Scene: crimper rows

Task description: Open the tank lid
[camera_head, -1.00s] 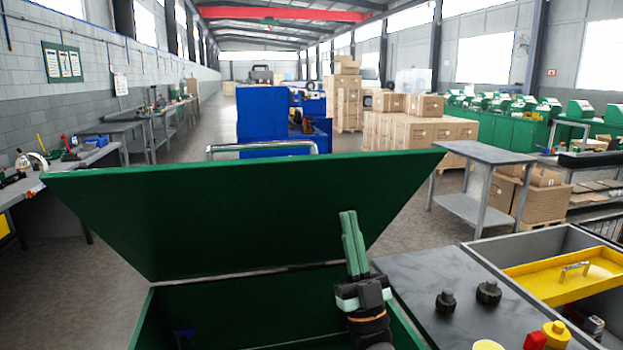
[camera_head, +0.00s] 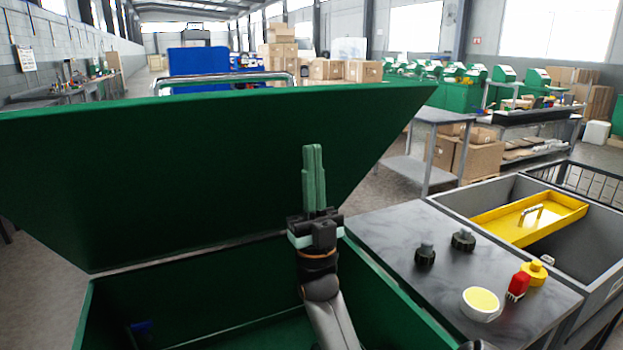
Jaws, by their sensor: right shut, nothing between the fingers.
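The green tank lid (camera_head: 190,170) stands raised and tilted back in the head view, hinged along the back edge of the green tank (camera_head: 400,305). The tank's inside shows below the lid, with a small blue thing (camera_head: 141,328) in it at the lower left. My right gripper (camera_head: 313,150) is shut and empty, its green fingers pointing up. It is in front of the lid's right part, above the tank opening; I cannot tell whether it touches the lid. My left gripper is not in view.
Beyond is a grey bin (camera_head: 585,260) with a yellow tray (camera_head: 515,226). A grey table (camera_head: 445,116) stands behind.

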